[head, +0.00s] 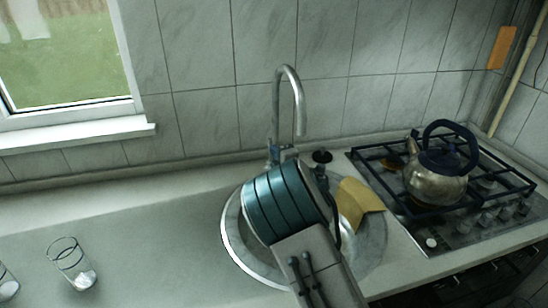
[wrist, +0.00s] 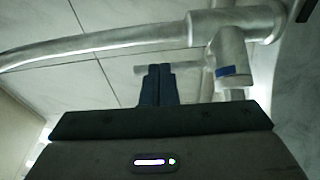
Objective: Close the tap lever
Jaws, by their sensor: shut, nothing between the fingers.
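The metal tap (head: 287,95) rises behind the sink, its curved spout bending right and down. In the wrist view the tap (wrist: 235,24) fills the top, with its spout stretching left and a small blue mark on its body. A short pale bar, which looks like the tap lever (wrist: 187,67), reaches left from the tap body, partly behind my fingers. My gripper (wrist: 158,72) is shut and empty, its dark blue fingertips in front of that bar. I cannot tell whether they touch it. My arm hides most of the gripper and the tap's base in the head view.
A round sink (head: 236,255) lies under my arm, with a yellow cloth (head: 357,202) at its right. A kettle (head: 436,180) stands on the gas hob (head: 400,205) to the right. A glass (head: 72,264) stands at the left, with clear worktop (head: 150,215) between.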

